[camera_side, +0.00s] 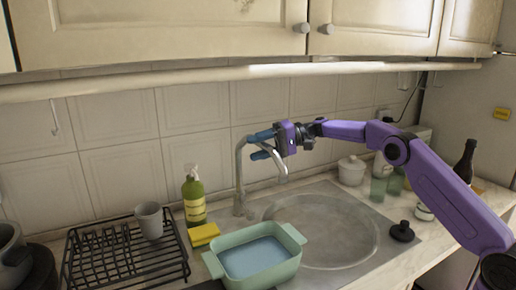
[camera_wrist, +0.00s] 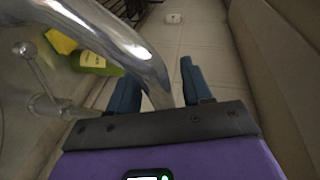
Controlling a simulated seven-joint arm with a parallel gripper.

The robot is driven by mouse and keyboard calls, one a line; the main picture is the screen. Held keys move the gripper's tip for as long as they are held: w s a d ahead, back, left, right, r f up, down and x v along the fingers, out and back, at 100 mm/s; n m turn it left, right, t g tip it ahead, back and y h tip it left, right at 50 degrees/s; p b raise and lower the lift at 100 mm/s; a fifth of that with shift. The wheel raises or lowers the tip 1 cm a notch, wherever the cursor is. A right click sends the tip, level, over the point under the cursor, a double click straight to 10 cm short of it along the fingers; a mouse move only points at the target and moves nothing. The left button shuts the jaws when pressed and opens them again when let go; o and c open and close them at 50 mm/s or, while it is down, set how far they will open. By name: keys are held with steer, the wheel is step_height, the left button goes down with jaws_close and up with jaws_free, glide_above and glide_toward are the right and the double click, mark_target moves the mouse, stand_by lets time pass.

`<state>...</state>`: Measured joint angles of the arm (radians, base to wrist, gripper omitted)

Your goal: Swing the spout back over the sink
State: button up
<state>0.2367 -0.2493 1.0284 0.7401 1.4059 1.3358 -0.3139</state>
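The metal faucet spout (camera_side: 272,154) rises from its column at the back of the counter, arches over, and ends in a downturned tip. In the side view its tip appears above the left edge of the round sink basin (camera_side: 345,250); exact depth is hard to judge. My gripper (camera_side: 254,146) is at the spout's upper part, with its blue fingers apart. In the wrist view, the spout (camera_wrist: 135,50) runs from upper left down between the fingers of my gripper (camera_wrist: 158,72). A gap shows beside the right finger; contact with the left one is unclear.
A teal tub (camera_side: 214,264) holding water stands in front of the faucet. A yellow sponge (camera_side: 203,234), green soap bottle (camera_side: 194,202) and black dish rack (camera_side: 100,262) with a grey cup (camera_side: 149,220) are left. Cabinets (camera_side: 170,30) hang above; a black stopper (camera_side: 402,231) lies right.

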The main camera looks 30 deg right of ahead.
steer(key=v, duration=1.7)
steer(key=shift+d, duration=0.25)
